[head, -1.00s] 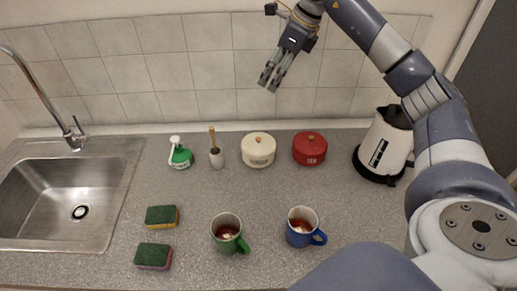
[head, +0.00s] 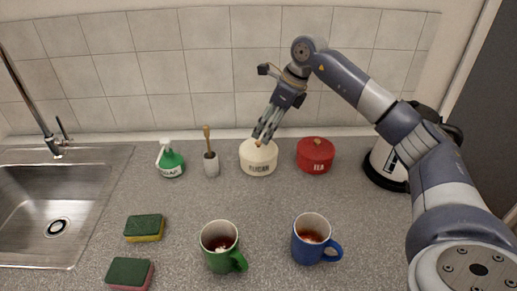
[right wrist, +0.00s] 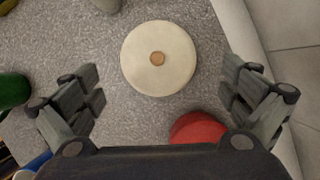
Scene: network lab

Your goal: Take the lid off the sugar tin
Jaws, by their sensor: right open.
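The cream sugar tin (head: 258,164) stands on the counter near the wall, its lettering facing forward. Its lid is on, with a small wooden knob that shows in the right wrist view (right wrist: 157,58). My right gripper (head: 264,139) is above the tin in the head view, its fingers pointing down and partly covering the lid. In the right wrist view its fingers (right wrist: 160,100) are wide apart and empty, with the lid between and ahead of them. The gripper appears apart from the lid. My left gripper is not in view.
A red tea tin (head: 316,155) stands just right of the sugar tin, and a kettle (head: 388,165) beyond it. A brush holder (head: 211,165) and green soap bottle (head: 171,162) stand left. Green (head: 219,254) and blue (head: 309,243) mugs stand in front, sponges (head: 144,228) near the sink (head: 45,215).

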